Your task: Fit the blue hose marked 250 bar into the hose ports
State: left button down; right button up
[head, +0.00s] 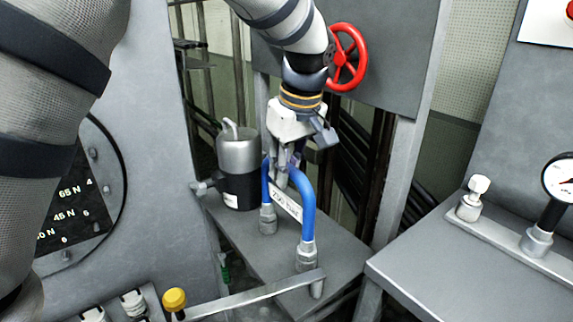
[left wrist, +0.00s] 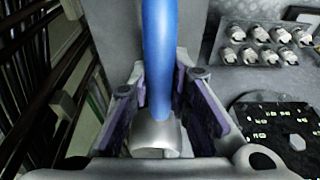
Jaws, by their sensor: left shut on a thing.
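The blue hose (head: 308,207) is bent in an upside-down U above a grey shelf, with a metal fitting at each end. Its white tag (head: 286,201) is tilted and hard to read, apparently a bar marking. My left gripper (head: 284,158) comes from above and is shut on the hose near its top. In the left wrist view the hose (left wrist: 158,60) runs between my gripper's purple-padded fingers (left wrist: 160,110), with a metal fitting at its end. The rear fitting (head: 267,219) and front fitting (head: 307,257) are at the shelf; I cannot tell whether either is seated in a port.
A grey metal canister (head: 238,165) stands close left of the hose. A flat metal bar (head: 255,294) crosses the shelf's front. A red handwheel (head: 347,57) is behind my left arm. A pressure gauge (head: 560,178) stands on the right-hand bench (head: 440,262).

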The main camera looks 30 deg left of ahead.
pick_arm(q)
jog(key=c, duration=1.4)
grip_release()
